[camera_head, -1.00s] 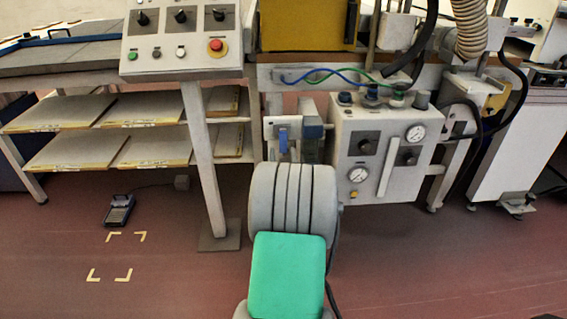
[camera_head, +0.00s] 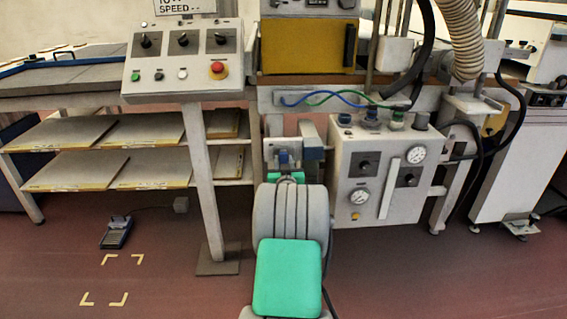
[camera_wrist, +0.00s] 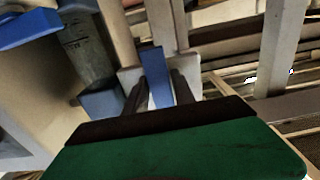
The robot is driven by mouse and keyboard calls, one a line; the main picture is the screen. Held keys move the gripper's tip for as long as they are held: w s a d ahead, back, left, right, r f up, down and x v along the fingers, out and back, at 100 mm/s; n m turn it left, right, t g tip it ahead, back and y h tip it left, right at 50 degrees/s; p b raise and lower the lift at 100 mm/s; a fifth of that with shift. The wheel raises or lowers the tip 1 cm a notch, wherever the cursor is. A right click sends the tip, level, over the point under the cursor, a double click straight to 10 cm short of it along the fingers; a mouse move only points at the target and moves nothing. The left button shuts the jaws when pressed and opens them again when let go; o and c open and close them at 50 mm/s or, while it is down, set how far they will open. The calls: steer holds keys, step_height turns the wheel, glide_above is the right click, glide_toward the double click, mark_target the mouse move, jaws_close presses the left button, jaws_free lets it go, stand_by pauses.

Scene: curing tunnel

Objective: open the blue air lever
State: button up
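The blue air lever (camera_head: 283,157) shows in the head view on a pale fitting left of the grey pneumatic panel, its lower part hidden by my arm. In the wrist view the lever (camera_wrist: 153,62) is an upright blue bar in front of a pale plate. My gripper (camera_wrist: 158,84) has one dark finger on each side of the lever. A light gap shows between the left finger and the lever, so the gripper looks open. Whether the right finger touches is unclear. In the head view my arm hides the fingers.
The pneumatic panel (camera_head: 375,205) with gauges and knobs stands close to the right of the lever. A sloped control box (camera_head: 180,80) on a post (camera_head: 207,195) and shelves of boards (camera_head: 150,170) are to the left.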

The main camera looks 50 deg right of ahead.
jaws_close()
stand_by(1.0)
